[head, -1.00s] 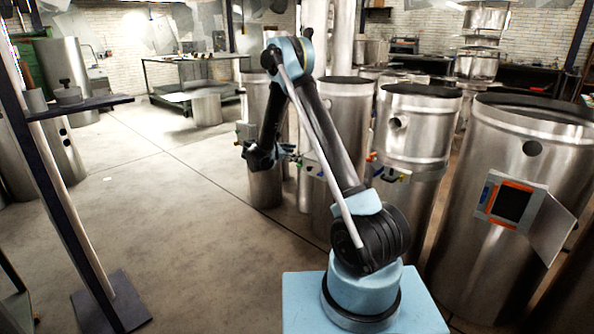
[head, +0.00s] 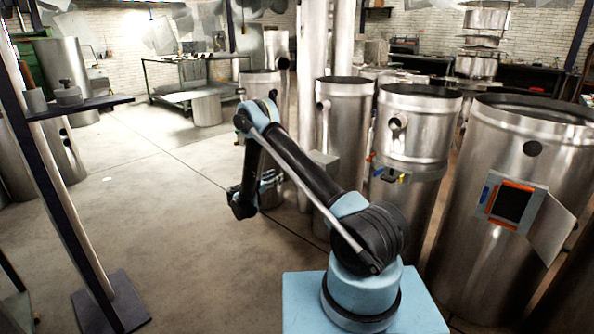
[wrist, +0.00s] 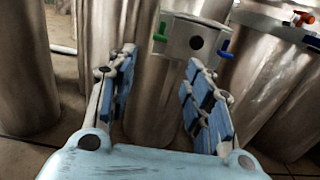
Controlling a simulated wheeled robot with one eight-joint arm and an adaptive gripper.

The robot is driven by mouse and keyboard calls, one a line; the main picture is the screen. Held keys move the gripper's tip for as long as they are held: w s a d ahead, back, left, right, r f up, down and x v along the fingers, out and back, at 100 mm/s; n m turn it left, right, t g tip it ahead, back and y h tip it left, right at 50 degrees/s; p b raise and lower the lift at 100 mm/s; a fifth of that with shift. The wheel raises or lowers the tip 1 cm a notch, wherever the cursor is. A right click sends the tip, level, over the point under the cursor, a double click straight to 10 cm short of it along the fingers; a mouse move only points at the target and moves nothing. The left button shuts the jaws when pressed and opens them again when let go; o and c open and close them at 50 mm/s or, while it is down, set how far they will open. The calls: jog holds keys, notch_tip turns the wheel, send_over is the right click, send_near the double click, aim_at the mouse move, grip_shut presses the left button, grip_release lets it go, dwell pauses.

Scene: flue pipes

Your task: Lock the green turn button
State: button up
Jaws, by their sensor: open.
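In the wrist view, a grey box (wrist: 196,40) with a dark round hole is fixed to a metal flue pipe (wrist: 155,90). In the head view, my gripper (head: 268,190) is low beside the pipes, and the grey box (head: 322,164) is partly hidden by my arm.
A neighbouring pipe (head: 412,130) carries another fitting with coloured parts (head: 390,174). A large pipe (head: 490,260) at the right has an orange-framed opening and an open door (head: 551,229). A shelf post (head: 60,190) stands at the left. The floor (head: 170,210) between is clear.

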jog(key=x, duration=1.6)
jog(key=shift+w+d, duration=0.3)
jog(key=c, duration=1)
